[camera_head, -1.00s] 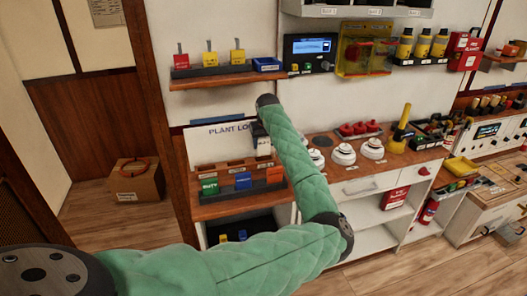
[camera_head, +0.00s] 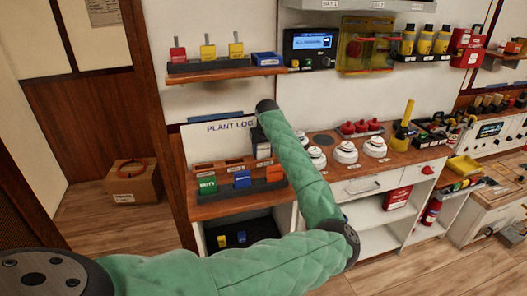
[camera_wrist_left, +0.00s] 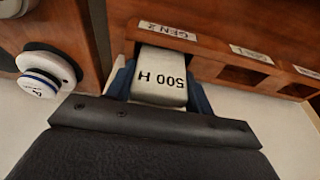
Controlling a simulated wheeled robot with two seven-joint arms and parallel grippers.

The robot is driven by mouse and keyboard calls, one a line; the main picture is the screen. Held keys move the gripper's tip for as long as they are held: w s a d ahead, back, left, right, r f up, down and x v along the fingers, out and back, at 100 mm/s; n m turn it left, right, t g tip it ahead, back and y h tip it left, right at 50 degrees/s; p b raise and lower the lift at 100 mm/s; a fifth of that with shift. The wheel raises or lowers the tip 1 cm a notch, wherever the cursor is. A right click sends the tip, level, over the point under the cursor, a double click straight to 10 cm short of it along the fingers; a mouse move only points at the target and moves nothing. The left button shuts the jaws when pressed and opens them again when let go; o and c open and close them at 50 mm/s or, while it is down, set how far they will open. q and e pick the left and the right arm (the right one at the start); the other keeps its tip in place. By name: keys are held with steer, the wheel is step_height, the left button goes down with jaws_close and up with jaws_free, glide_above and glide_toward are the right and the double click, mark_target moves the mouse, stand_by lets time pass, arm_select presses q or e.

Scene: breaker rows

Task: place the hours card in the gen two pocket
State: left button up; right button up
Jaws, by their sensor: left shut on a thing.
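The hours card (camera_wrist_left: 161,78) is a pale block marked "500 H", upside down in the left wrist view. My left gripper (camera_wrist_left: 160,92) is shut on it, with a blue finger on each side. The card's far end is at the wooden rack, just under the "GEN 2" label (camera_wrist_left: 167,31). I cannot tell how far it is inside the gen two pocket, whose opening the card hides. In the head view the left gripper (camera_head: 259,137) is partly behind my green sleeved arm, above the right end of the plant log rack (camera_head: 222,203).
Two other empty pockets (camera_wrist_left: 243,76) lie beside the card in the wrist view. Green, blue and orange cards (camera_head: 242,180) stand in the rack's front row. White round detectors (camera_head: 346,152) stand on the counter to the right. A shelf (camera_head: 225,77) hangs above.

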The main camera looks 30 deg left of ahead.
arm_select(q)
steer(key=shift+f, duration=0.1)
arm_select(e)
steer(key=shift+r, duration=0.35)
arm_select(q)
steer(key=shift+f, duration=0.1)
arm_select(e)
steer(key=shift+f, duration=0.15)
arm_select(q)
steer(key=o, duration=1)
steer(key=shift+c, duration=0.2)
arm_select(e)
steer(key=shift+f, duration=0.15)
